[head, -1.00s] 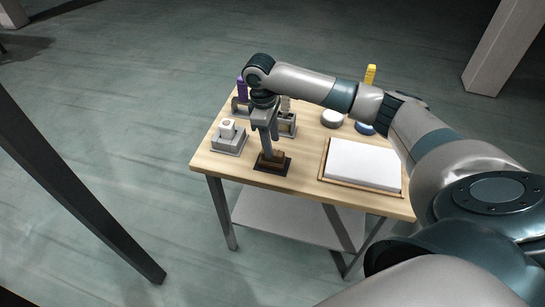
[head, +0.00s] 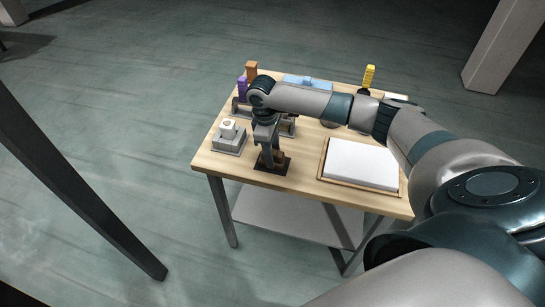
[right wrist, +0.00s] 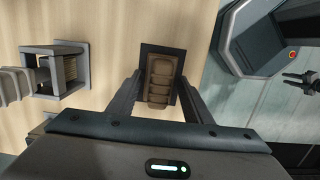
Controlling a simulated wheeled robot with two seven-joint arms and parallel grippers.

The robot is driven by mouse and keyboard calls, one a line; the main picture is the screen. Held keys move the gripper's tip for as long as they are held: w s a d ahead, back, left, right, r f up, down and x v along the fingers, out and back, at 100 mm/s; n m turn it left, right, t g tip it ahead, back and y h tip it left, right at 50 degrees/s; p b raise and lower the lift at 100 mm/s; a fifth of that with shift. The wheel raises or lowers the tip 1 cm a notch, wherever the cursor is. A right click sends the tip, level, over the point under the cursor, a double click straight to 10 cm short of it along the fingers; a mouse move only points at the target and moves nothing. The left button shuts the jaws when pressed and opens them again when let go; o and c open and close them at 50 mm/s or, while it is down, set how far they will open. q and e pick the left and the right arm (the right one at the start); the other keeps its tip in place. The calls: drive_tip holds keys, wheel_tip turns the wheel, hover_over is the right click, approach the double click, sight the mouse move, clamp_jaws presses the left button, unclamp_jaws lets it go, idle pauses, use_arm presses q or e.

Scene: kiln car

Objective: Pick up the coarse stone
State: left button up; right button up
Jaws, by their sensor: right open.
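A brown block with a stepped, ribbed face (right wrist: 163,82) sits in a dark flat holder (head: 262,166) near the table's front left; I take it for the coarse stone. In the head view, my right gripper (head: 269,160) points down over it and partly hides it. In the right wrist view my right gripper (right wrist: 158,84) is open, with one finger on each side of the block. I cannot tell whether the fingers touch it. A small dark forked shape at the right wrist view's right edge may be my left gripper (right wrist: 298,77); its jaws are unclear.
A grey block with a white top (head: 229,135) stands to the left. A wood-framed white board (head: 361,165) lies to the right. Behind the arm are purple (head: 242,88), orange (head: 252,70), yellow (head: 369,76) and blue (head: 308,82) things. A grey rack (right wrist: 60,72) stands behind the holder.

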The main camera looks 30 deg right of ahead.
sight(275, 152)
idle(0.3)
drive_tip(key=c, duration=0.9)
drive_tip(key=shift+r, duration=0.1)
drive_tip(key=shift+w+r, duration=0.1)
drive_tip(key=shift+r, duration=0.3)
drive_tip(key=r, duration=0.1)
drive_tip(key=r+b, duration=0.1)
drive_tip(key=r, duration=0.1)
drive_tip(key=shift+s+d+r+b, duration=0.15)
drive_tip(key=shift+s+b, duration=0.1)
drive_tip(key=shift+b, duration=0.15)
drive_tip(key=s+d+r+b, duration=0.2)
drive_tip(key=s+r, duration=0.4)
drive_tip(key=s, duration=0.4)
drive_tip(key=shift+s+d+r, duration=0.35)
drive_tip(key=shift+d+r, duration=0.05)
drive_tip(key=shift+d, duration=0.4)
